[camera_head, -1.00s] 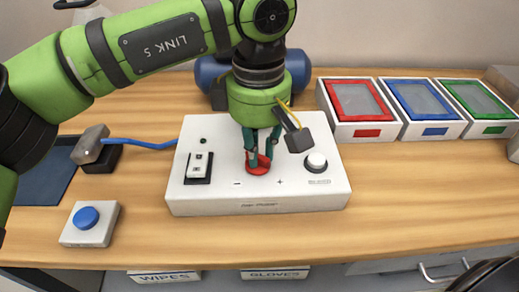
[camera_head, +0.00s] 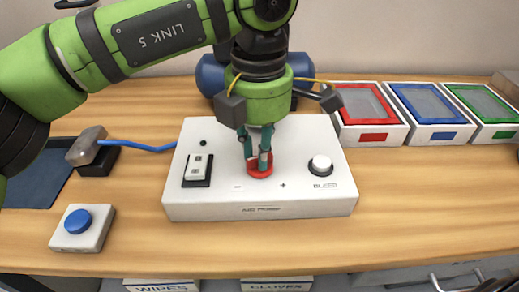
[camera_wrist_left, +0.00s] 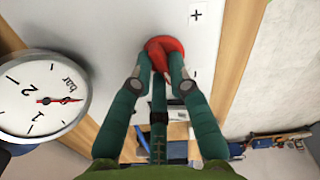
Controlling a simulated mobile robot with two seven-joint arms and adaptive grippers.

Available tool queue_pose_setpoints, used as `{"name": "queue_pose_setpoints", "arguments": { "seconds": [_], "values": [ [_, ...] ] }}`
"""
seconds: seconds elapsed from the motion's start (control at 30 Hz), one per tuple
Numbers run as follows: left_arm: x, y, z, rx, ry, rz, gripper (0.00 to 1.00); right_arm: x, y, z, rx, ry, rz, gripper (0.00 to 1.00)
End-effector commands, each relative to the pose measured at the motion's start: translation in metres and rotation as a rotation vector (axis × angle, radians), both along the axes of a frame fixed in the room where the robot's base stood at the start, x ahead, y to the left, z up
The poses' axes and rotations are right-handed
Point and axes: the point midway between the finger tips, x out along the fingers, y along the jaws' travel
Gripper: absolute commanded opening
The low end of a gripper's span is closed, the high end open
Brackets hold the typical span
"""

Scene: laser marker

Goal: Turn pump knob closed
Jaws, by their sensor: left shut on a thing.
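The pump is a white box (camera_head: 215,208) on the wooden table, with minus and plus marks in front of its red round knob (camera_head: 259,171). My left gripper (camera_head: 258,160) points down from above, its teal fingers shut on the knob. In the left wrist view the fingers close on the red knob (camera_wrist_left: 164,46), partly hiding it. A round gauge (camera_wrist_left: 42,95) marked "bar", with a red needle, shows at the left there. My right gripper is not in view.
On the pump are a white rocker switch (camera_head: 198,168), a small dark lamp (camera_head: 203,143) and a white button (camera_head: 320,165). A blue button box (camera_head: 82,227) stands at the front left. Red, blue and green-rimmed trays (camera_head: 431,114) stand at the back right.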

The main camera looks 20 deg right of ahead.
Motion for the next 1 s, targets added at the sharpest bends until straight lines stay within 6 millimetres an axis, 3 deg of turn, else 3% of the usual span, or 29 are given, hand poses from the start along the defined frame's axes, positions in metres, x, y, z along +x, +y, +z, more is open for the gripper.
{"name": "queue_pose_setpoints", "arguments": {
  "seconds": [0.5,1.0],
  "values": [
    [-0.0005,0.0015,-0.0013,0.000,0.001,0.376,0.00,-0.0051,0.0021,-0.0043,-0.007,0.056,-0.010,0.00],
    [-0.0005,0.0019,-0.0006,0.001,0.000,0.471,0.00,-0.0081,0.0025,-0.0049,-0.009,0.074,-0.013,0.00]
  ]
}}
